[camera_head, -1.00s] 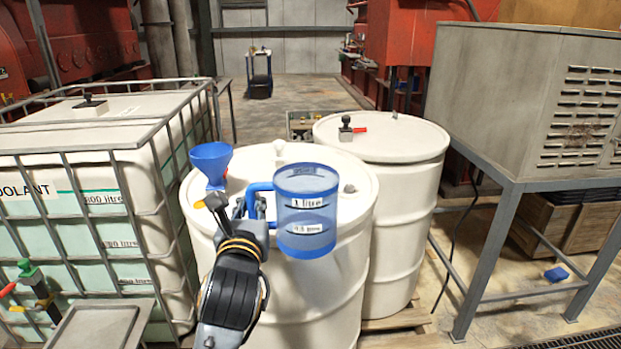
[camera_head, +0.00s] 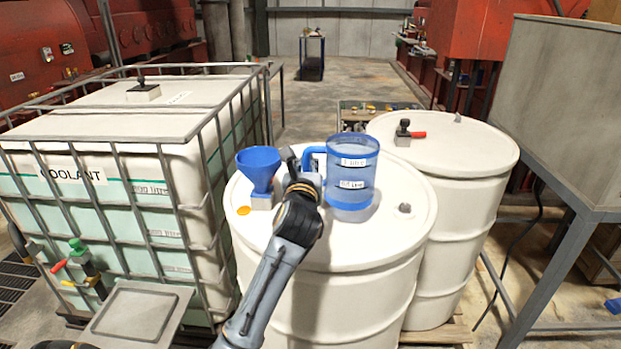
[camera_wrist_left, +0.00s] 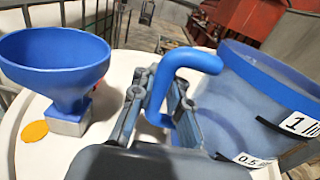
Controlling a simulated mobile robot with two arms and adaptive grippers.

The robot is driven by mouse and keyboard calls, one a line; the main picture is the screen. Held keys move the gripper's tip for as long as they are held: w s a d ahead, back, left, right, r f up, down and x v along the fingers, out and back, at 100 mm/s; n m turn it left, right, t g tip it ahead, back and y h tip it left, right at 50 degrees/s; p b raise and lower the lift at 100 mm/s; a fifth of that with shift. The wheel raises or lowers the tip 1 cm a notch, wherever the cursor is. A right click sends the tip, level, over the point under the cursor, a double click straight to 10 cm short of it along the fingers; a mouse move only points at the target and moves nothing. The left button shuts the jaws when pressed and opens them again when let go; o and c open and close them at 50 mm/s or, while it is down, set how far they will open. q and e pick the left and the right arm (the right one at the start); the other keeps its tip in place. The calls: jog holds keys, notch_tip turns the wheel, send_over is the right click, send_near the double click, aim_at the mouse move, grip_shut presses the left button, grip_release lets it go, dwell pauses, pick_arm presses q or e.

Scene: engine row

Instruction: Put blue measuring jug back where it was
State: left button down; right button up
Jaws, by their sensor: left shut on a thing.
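The blue measuring jug (camera_head: 352,177) is upright over the top of the front white drum (camera_head: 318,236). In the head view its base appears at the drum's lid; I cannot tell whether it touches. My left gripper (camera_head: 304,166) is shut on the jug's handle, on the jug's left side. In the left wrist view, the fingers (camera_wrist_left: 166,100) close around the blue handle, and the jug (camera_wrist_left: 262,105) fills the right side with its 1 litre and 0.5 litre labels. My right gripper is not in view.
A blue funnel (camera_head: 259,168) on a small grey block stands left of my gripper on the same drum, with an orange disc (camera_head: 243,210) beside it. A second white drum (camera_head: 455,150) stands behind right. A caged coolant tank (camera_head: 107,150) is at left.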

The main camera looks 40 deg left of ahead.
pick_arm(q)
jog(key=shift+w+a+f, duration=0.3)
jog(key=shift+w+f, duration=0.45)
jog(key=shift+f, duration=0.15)
jog(key=f, duration=0.3)
jog(key=shift+w+a+f+p, duration=0.15)
jog(key=shift+w+f+p, duration=0.15)
jog(key=shift+w+p, duration=0.1)
jog(key=shift+f, duration=0.35)
jog(key=c, duration=1.3)
grip_release()
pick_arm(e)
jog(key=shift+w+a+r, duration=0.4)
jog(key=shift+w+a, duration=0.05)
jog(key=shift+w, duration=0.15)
